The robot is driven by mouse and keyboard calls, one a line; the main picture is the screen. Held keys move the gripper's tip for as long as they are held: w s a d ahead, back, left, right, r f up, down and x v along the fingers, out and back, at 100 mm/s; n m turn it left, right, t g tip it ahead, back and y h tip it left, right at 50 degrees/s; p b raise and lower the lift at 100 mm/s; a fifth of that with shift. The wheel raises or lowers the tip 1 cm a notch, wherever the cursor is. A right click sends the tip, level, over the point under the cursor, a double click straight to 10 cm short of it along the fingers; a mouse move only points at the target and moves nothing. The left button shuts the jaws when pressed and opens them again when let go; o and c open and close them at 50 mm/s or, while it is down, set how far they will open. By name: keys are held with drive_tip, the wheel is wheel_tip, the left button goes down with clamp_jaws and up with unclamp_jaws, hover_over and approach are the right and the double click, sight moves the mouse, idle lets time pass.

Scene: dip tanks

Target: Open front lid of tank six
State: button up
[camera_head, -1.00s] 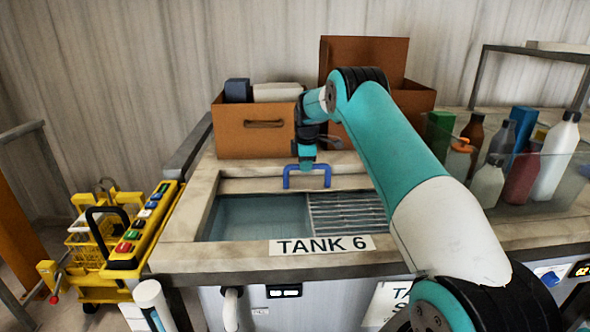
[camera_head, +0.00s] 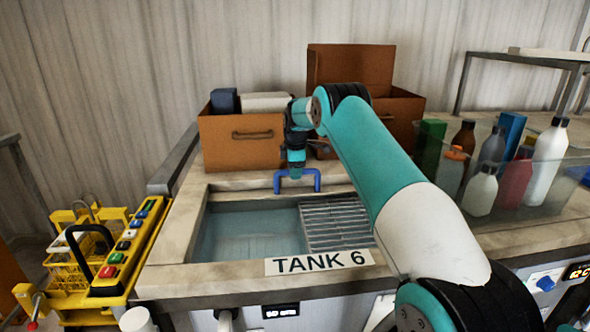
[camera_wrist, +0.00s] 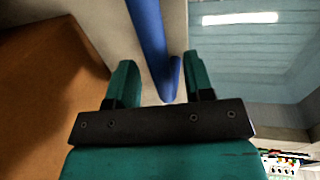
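Tank six bears a "TANK 6" label (camera_head: 319,262) on its pale front rim in the head view. Behind the label is an uncovered opening with bluish water (camera_head: 250,232) and a metal grating (camera_head: 335,222). A pale lid panel (camera_head: 240,187) lies behind the opening, with a blue U-shaped handle (camera_head: 298,182) on it. My gripper (camera_head: 296,172) points down at this handle. In the wrist view the blue handle (camera_wrist: 168,75) runs between the two green fingers of my gripper (camera_wrist: 162,82), which stand apart with gaps visible beside the bar.
A brown box (camera_head: 240,155) stands close behind the handle, with a taller brown box (camera_head: 400,105) to its right. A clear bin (camera_head: 540,190) with several bottles is at right. A yellow rack with a button panel (camera_head: 118,250) is at left.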

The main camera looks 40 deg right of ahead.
wheel_tip(320, 180, up, 17)
drive_tip(key=s+a+b, duration=0.2)
drive_tip(key=s+b, duration=0.1)
drive_tip(key=shift+b, duration=0.3)
drive_tip(key=shift+w, duration=0.1)
idle(0.3)
drive_tip(key=s+a+y, duration=0.1)
drive_tip(key=s+a, duration=0.3)
drive_tip(key=a, duration=0.5)
drive_tip(key=s+a+r+m, duration=0.1)
drive_tip(key=s+a, duration=0.2)
drive_tip(key=a, duration=0.5)
drive_tip(key=s+a+y, duration=0.1)
drive_tip(key=s+a, duration=0.3)
drive_tip(key=a, duration=0.5)
drive_tip(key=s+a+f+m+y, duration=0.1)
drive_tip(key=s+a+f, duration=0.1)
drive_tip(key=s+a, duration=0.3)
drive_tip(key=s+a+f+m+g+y+b, duration=0.1)
drive_tip(key=s+a+f, duration=0.2)
drive_tip(key=s, duration=1)
drive_tip(key=s+a+f+m+y, duration=0.1)
drive_tip(key=s+a+f, duration=0.1)
drive_tip(key=s+a, duration=0.5)
drive_tip(key=s, duration=0.3)
drive_tip(key=shift+a+f+g+b, duration=0.15)
drive_tip(key=shift+a+g+b, duration=0.1)
drive_tip(key=shift+g+b, duration=0.15)
